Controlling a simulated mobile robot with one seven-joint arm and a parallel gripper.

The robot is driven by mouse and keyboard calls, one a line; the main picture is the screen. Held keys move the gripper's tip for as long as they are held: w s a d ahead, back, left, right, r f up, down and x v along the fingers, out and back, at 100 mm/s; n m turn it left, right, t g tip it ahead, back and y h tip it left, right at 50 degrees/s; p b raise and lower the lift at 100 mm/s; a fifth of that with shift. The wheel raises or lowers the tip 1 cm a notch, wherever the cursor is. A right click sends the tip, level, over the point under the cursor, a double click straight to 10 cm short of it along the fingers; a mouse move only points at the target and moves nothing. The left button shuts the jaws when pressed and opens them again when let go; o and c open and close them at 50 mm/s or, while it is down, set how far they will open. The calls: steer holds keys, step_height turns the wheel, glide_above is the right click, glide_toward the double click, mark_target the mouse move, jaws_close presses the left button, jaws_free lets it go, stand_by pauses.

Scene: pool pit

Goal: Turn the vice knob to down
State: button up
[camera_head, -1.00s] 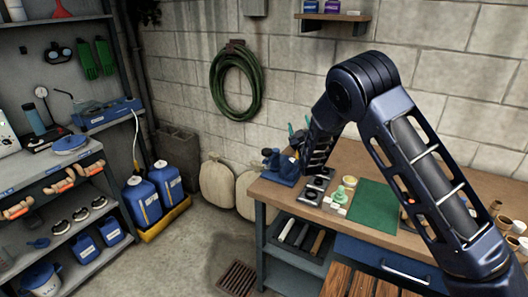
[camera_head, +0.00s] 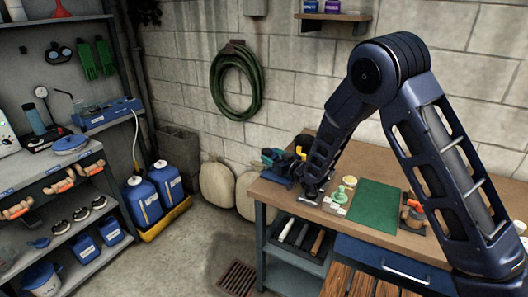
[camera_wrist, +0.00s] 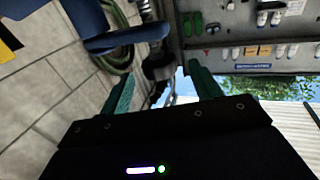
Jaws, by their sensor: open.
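The blue vice (camera_head: 278,165) sits on the left end of the workbench. In the wrist view, a blue part of it (camera_wrist: 125,38) crosses the upper left, with dark metal parts (camera_wrist: 158,68) beside it. My gripper (camera_wrist: 163,82) is open, with one teal finger on each side of these dark parts in the picture. I cannot tell whether they touch or how deep they lie between the fingers. The knob's setting is not clear.
A block wall with a green hose (camera_head: 236,82) stands behind.

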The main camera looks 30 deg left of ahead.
mark_target(264, 150)
steer(key=shift+x, duration=2.95)
steer(key=c, duration=1)
steer(key=shift+w+d+m+t+h, duration=0.1)
steer(key=shift+m+t+h, duration=0.2)
steer(key=shift+m+t, duration=0.45)
steer(key=o, duration=1)
steer(key=v, duration=1)
steer(key=shift+s+d, duration=0.25)
steer(key=shift+d, duration=0.05)
